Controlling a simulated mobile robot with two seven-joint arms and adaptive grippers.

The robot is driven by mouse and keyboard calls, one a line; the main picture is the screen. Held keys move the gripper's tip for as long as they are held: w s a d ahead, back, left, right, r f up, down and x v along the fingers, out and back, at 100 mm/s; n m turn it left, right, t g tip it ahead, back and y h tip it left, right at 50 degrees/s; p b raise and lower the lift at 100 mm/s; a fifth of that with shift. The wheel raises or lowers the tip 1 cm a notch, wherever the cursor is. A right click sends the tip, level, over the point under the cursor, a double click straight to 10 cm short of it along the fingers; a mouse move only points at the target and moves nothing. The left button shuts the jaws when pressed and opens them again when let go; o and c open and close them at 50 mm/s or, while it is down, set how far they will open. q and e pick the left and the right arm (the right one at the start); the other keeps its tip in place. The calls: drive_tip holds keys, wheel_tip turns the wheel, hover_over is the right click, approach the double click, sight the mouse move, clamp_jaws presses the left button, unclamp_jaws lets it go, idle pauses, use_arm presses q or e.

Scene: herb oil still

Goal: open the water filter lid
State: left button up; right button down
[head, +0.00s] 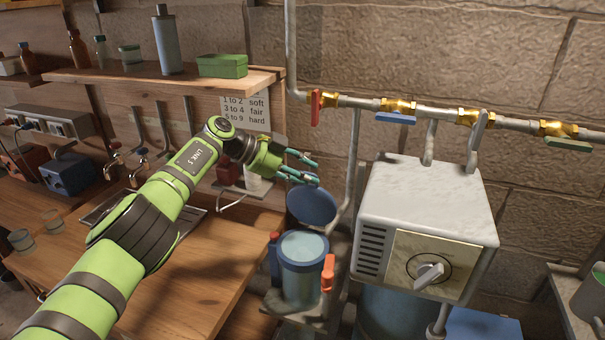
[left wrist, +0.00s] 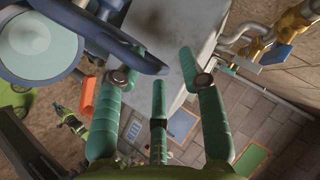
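In the left wrist view the pale top of the filter (left wrist: 40,45) is at upper left, and the lid's rim (left wrist: 125,50) reaches between my fingers. My left gripper (head: 304,168) is open just above the lid's upper edge; I cannot tell whether a finger touches it. A small green part at lower left in the wrist view may be my right gripper (left wrist: 70,121).
A white box with a knob (head: 425,225) stands close to the right of the filter. Pipes with coloured valves (head: 395,108) run along the wall above. A wooden counter (head: 190,285) with a sink lies left, under a shelf (head: 180,78) of bottles.

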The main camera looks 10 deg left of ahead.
use_arm(q)
drive_tip(key=shift+f, duration=0.2)
drive_tip(key=v, duration=1.2)
drive_tip(key=shift+r, duration=0.2)
